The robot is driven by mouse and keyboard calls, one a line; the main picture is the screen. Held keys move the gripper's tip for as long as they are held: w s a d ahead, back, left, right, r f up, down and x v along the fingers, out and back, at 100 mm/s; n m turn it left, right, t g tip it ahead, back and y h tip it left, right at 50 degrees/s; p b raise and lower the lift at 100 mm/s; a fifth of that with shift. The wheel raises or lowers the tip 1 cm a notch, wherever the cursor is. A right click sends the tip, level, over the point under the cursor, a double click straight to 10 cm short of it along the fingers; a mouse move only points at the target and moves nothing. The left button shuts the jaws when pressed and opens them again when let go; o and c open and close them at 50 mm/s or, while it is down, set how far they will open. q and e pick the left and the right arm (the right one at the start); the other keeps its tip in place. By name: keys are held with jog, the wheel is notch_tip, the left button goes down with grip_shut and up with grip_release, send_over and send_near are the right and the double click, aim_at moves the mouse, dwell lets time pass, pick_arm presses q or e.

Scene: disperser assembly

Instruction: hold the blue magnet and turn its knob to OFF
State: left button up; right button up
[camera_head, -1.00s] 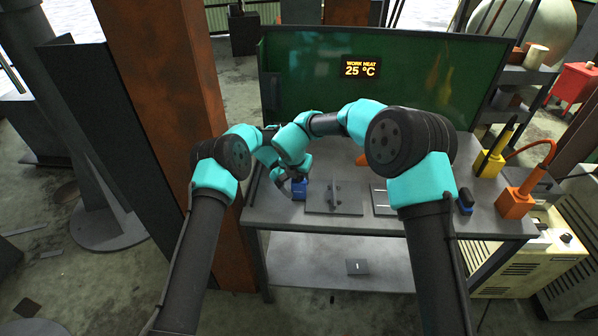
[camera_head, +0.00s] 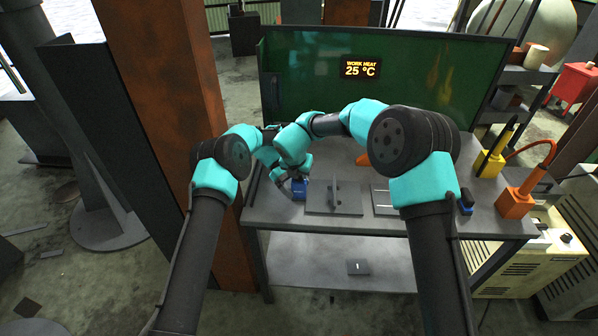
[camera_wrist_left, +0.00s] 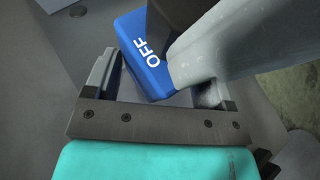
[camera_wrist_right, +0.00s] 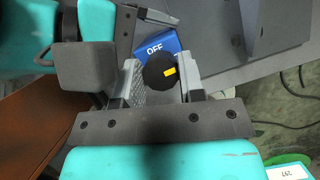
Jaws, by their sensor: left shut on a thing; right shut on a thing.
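The blue magnet (camera_head: 299,191) sits at the left front of the grey workbench in the head view. In the right wrist view my right gripper (camera_wrist_right: 159,76) is shut on the round black knob (camera_wrist_right: 157,77). The knob's yellow mark lies on its right half, not directly at the OFF label above it. In the left wrist view a grey finger hides the knob.
A grey plate with an upright fin (camera_head: 335,198) lies right of the magnet on the workbench (camera_head: 320,223). A green panel (camera_head: 420,85) with a 25 °C display stands behind. Orange (camera_head: 515,203) and yellow (camera_head: 489,163) tools stand at the right.

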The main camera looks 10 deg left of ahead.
jog(key=n+y, duration=0.2)
jog(key=n, duration=0.3)
jog(key=shift+d+n, duration=0.1)
jog(key=shift+n, duration=0.3)
jog(key=n+y, duration=0.1)
jog(key=n, duration=0.1)
jog(key=n+g+y, duration=0.1)
jog(key=n, duration=0.2)
jog(key=shift+n, duration=0.3)
jog(key=o, duration=0.9)
jog(key=shift+r, duration=0.15)
jog(key=shift+v, duration=3.6)
